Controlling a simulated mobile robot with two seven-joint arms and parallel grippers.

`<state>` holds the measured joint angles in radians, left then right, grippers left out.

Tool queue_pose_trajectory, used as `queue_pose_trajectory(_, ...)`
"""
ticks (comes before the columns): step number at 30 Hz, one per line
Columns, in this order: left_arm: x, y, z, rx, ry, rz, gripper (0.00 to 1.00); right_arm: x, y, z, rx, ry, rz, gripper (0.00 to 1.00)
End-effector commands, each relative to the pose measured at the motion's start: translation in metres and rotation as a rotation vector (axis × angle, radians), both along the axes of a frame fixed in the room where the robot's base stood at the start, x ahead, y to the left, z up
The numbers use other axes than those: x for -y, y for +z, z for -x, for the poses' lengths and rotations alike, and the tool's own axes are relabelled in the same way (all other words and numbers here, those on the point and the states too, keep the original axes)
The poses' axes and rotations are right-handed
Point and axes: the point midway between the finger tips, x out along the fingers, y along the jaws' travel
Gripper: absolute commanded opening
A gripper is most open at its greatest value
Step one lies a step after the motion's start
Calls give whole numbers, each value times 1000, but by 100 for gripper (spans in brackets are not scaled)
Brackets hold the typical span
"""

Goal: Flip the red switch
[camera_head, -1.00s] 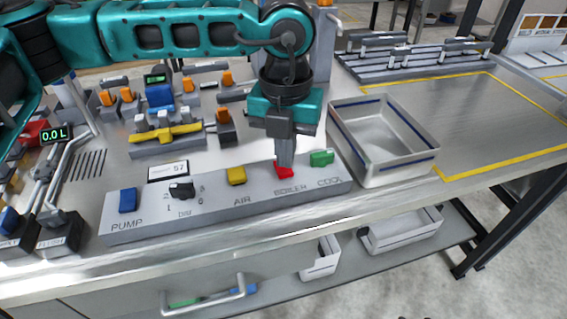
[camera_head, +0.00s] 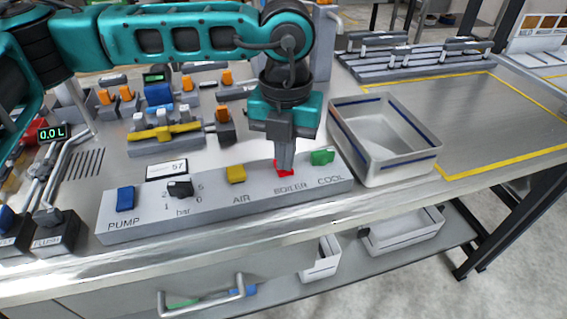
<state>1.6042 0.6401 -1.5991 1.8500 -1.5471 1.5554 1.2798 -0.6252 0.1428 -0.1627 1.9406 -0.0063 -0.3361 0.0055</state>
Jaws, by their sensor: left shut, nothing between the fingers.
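The red switch (camera_head: 282,172) sits on the grey control panel (camera_head: 215,205), above the label BOILER, between the yellow AIR switch (camera_head: 236,174) and the green COOL switch (camera_head: 322,157). My left gripper (camera_head: 285,165) points down with its fingers shut and empty. Its tips are at the red switch and partly hide it; I cannot tell whether they touch it. The switch's exact tilt is hidden. My right gripper is not in view.
The blue PUMP switch (camera_head: 125,199) and a black knob (camera_head: 180,188) are on the panel's left part. A metal tray (camera_head: 395,170) stands close right of the panel. Several orange-switched units stand behind. The yellow-outlined area (camera_head: 480,120) at right is clear.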

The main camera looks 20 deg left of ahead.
Motion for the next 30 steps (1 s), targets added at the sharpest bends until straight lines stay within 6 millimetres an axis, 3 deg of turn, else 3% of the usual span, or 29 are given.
queue_pose_trajectory(20,0,-9,0,-1,0,-1,0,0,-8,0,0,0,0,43)
queue_pose_trajectory(30,0,13,0,1,0,0,0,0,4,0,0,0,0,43)
